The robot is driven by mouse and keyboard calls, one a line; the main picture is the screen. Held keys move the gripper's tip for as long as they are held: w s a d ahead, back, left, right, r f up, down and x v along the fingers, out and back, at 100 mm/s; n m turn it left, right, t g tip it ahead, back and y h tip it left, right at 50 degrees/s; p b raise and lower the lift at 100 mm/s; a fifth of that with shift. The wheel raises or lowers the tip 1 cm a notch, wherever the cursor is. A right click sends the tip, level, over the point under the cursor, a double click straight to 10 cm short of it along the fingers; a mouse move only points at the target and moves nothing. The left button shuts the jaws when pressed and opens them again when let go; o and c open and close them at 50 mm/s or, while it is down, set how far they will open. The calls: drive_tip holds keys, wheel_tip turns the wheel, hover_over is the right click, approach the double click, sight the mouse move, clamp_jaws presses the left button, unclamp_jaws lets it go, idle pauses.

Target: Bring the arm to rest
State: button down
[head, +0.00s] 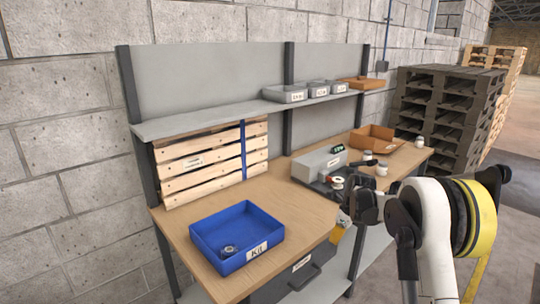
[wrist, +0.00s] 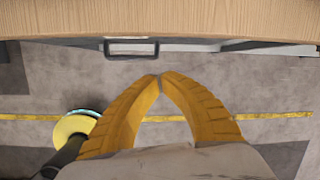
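My arm (head: 434,230), white with dark joints and a yellow-and-black band, reaches up at the right of the head view, in front of the workbench (head: 290,220). My gripper (wrist: 158,78) shows in the wrist view as two orange-yellow fingers. Their tips meet and nothing shows between them. They are over the floor, with the bench's wooden front edge (wrist: 160,18) and a dark drawer handle (wrist: 131,47) ahead of them.
A blue bin (head: 205,238) holding a small round part stands on the bench's near left. A grey box (head: 318,163), an orange-brown tray (head: 371,135) and white jars stand farther right. A shelf (head: 230,113) carries several small bins. Dark stacked pallets (head: 450,105) stand beyond the bench.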

drive_tip(key=s+a+r+n+t+h, duration=0.1)
drive_tip(key=s+a+r+n, duration=0.2)
drive_tip(key=s+r+n, duration=0.5)
drive_tip(key=s+a+r+n+t, duration=0.1)
drive_tip(key=s+a+r+n, duration=0.3)
drive_tip(key=s+r, duration=0.7)
drive_tip(key=s+a+f+n+t, duration=0.1)
drive_tip(key=s+n+t, duration=0.1)
drive_tip(key=s+n, duration=1.2)
drive_tip(key=s, duration=0.7)
drive_tip(key=shift+a+t+h, duration=0.2)
drive_tip(key=shift+t+h, duration=0.1)
drive_tip(key=shift+w, duration=0.15)
